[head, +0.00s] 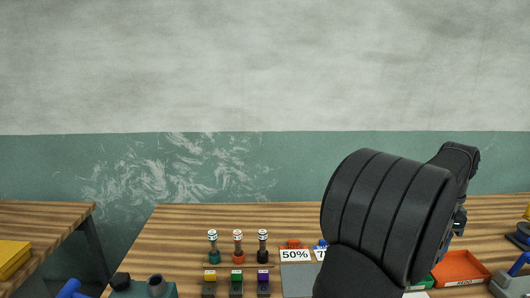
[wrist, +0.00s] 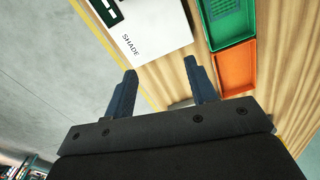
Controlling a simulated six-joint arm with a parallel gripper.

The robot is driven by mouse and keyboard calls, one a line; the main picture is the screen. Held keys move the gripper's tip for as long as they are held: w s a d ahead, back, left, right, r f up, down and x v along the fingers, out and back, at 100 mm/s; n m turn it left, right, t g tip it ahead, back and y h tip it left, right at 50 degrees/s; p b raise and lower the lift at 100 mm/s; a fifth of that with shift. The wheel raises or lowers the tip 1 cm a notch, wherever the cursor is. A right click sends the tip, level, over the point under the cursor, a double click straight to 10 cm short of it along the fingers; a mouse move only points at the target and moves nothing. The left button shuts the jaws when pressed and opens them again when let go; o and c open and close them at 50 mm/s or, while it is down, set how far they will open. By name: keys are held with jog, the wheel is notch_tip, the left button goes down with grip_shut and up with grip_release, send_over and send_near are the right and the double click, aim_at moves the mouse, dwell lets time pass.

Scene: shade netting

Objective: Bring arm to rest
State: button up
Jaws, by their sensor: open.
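My gripper (wrist: 161,92) shows in the wrist view with its two dark blue fingers apart and nothing between them. It is above the front edge of the wooden table (wrist: 170,76). In the head view my black arm stands large at the right of centre and hides part of the table. My gripper's fingers cannot be made out there.
A white sheet marked SHADE (wrist: 150,25), a green tray (wrist: 228,22) and an orange tray (wrist: 236,68) lie beyond the fingers. The orange tray also shows in the head view (head: 461,268). Small coloured bottles (head: 238,248) and blocks (head: 237,276) stand left of my arm.

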jog(key=shift+a+f+n, duration=0.3)
jog(key=shift+f+n, duration=0.2)
jog(key=shift+n, duration=0.05)
jog(key=shift+a+f+n, duration=0.25)
jog(key=shift+f+n, duration=0.25)
jog(key=shift+n, duration=0.05)
jog(key=o, duration=1)
jog(key=shift+o, duration=0.3)
jog(key=s+a+r, duration=0.3)
jog(key=a+r, duration=0.4)
jog(key=a, duration=0.1)
jog(key=shift+s+a, duration=0.35)
jog(key=s+a+r, duration=0.5)
jog(key=s+a, duration=0.2)
jog(key=a, duration=0.3)
notch_tip(320, 180, down, 10)
jog(key=shift+a+r, duration=0.15)
jog(key=shift+r, duration=0.05)
